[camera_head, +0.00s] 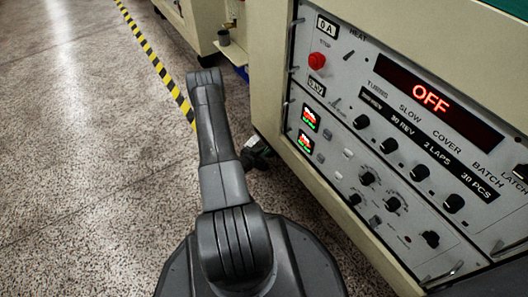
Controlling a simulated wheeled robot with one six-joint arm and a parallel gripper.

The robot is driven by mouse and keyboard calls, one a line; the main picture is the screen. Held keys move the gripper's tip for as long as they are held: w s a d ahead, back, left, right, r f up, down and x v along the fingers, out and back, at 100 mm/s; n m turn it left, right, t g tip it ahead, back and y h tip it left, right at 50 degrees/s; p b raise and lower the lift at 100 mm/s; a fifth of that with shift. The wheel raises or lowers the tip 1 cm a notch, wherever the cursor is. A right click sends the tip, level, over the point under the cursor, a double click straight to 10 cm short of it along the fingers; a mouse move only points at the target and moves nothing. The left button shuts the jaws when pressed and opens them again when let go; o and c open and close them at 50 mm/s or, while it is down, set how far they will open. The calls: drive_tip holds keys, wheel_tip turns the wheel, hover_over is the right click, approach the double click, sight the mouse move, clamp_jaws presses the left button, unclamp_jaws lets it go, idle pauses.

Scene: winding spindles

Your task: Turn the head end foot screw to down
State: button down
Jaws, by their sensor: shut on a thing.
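The head end foot screw is at the near lower corner of the beige machine cabinet (265,65), low over the floor. A small dark cluster there, just right of my arm, looks like the end of my gripper (258,152) at the foot. My gripper is shut on the foot screw, but the fingers and screw are too small and dark to tell apart. My own grey arm link hides what lies to the left of them. The screw's height and turn cannot be read.
The cabinet's front panel (400,150) holds knobs, a red stop button (319,59) and a display (432,98) reading OFF. Yellow-black floor tape (158,67) runs along the left of the machines. The speckled floor (80,150) at left is clear.

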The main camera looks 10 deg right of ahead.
drive_tip(key=m+g+h, duration=0.1)
drive_tip(key=m+g, duration=0.1)
drive_tip(key=m+g+h, duration=0.1)
drive_tip(key=m+g, duration=0.2)
drive_tip(key=shift+h, duration=0.4)
drive_tip(key=m+g, duration=0.4)
drive_tip(key=g, duration=0.1)
drive_tip(key=shift+m+g, duration=0.3)
drive_tip(key=shift+m, duration=0.1)
drive_tip(key=m+g, duration=0.2)
drive_tip(key=m+g+y, duration=0.1)
drive_tip(key=m+g, duration=0.1)
drive_tip(key=g, duration=0.1)
drive_tip(key=shift+m+y, duration=0.3)
drive_tip(key=shift+m+g+y, duration=1.7)
drive_tip(key=shift+m+g, duration=0.3)
drive_tip(key=shift+m, duration=0.2)
drive_tip(key=c, duration=1.5)
unclamp_jaws()
drive_tip(key=shift+o, duration=0.3)
